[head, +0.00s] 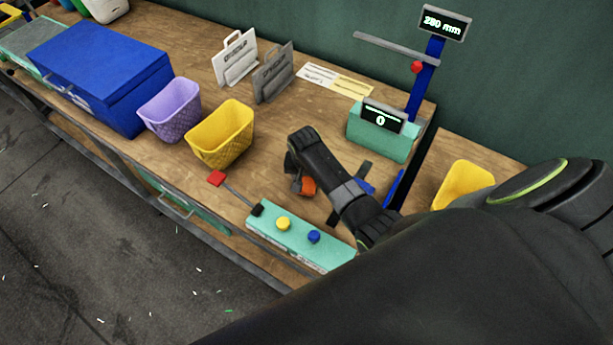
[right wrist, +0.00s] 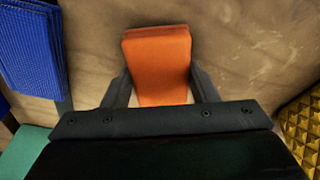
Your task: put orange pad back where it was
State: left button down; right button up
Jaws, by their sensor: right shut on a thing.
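The orange pad (right wrist: 160,65) is a small block between the two fingers of my right gripper (right wrist: 160,88) in the right wrist view. My right gripper is shut on it. In the head view a bit of the orange pad (head: 308,186) shows at the tip of my right gripper (head: 302,180), over the wooden workbench (head: 255,172). Whether the pad touches the wood is unclear. My arm hides part of the press behind it. My left gripper is not in view.
A yellow basket (head: 220,135) and a purple basket (head: 170,110) stand left of my right gripper. A teal unit (head: 383,140) with a display and a blue post (head: 425,75) stand behind.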

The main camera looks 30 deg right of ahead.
aim_at(306, 183)
jog(key=shift+f, duration=0.3)
jog(key=shift+f, duration=0.1)
jog(key=o, duration=1)
notch_tip(306, 183, up, 12)
jog(key=s+a, duration=0.1)
jog(key=shift+s, duration=0.2)
